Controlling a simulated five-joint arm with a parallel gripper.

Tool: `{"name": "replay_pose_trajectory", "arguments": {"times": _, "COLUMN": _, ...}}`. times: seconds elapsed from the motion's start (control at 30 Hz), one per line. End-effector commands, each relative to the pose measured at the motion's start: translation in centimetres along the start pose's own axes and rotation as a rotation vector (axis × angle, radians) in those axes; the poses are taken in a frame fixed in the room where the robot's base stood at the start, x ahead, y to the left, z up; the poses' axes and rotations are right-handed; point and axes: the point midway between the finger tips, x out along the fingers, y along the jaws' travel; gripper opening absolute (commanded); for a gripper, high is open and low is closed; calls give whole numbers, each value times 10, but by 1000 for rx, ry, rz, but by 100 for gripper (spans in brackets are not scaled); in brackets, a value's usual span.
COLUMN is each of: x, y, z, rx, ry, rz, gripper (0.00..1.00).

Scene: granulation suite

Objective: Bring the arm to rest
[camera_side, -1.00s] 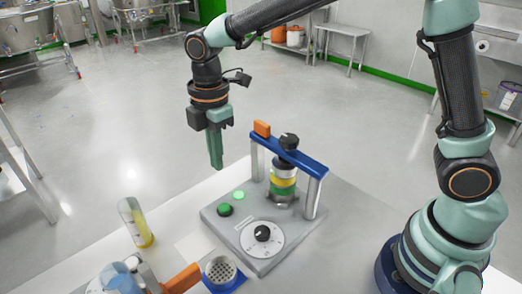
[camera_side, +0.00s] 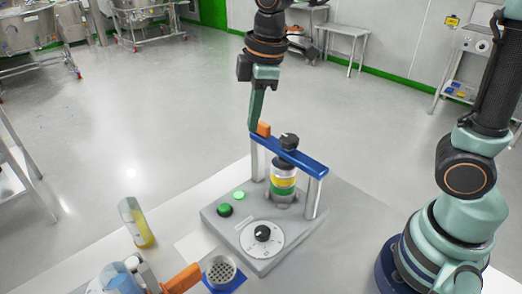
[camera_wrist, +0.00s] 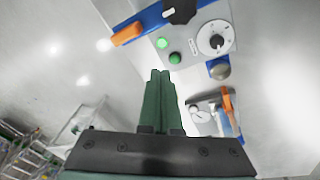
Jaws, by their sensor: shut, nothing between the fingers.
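My gripper (camera_side: 256,112) is shut and empty, its green fingers together and pointing down. In the side view it hangs above and behind the blue-barred device, with the fingertips close to the orange block in the picture; I cannot tell whether they touch. The wrist view shows the closed fingers (camera_wrist: 160,80) pointing toward the grey base with its green buttons.
The grey device (camera_side: 262,236) has a blue bar (camera_side: 300,158), an orange block (camera_side: 263,129), a black knob and a dial. A yellow-filled vial (camera_side: 137,222), a perforated cup (camera_side: 220,271) and an orange-handled item (camera_side: 182,279) stand at the front left.

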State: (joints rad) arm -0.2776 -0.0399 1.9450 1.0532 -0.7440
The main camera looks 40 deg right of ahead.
Motion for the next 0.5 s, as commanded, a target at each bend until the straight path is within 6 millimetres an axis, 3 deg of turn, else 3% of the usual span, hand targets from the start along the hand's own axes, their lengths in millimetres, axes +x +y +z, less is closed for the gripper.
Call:
{"name": "replay_pose_trajectory", "arguments": {"times": 0.2, "x": -28, "y": 0, "z": 59, "rx": 412, "ry": 93, "rz": 98, "gripper": 0}}
{"name": "replay_pose_trajectory", "arguments": {"times": 0.5, "x": -36, "y": -12, "z": 119, "rx": 878, "ry": 224, "rz": 188, "gripper": 0}}
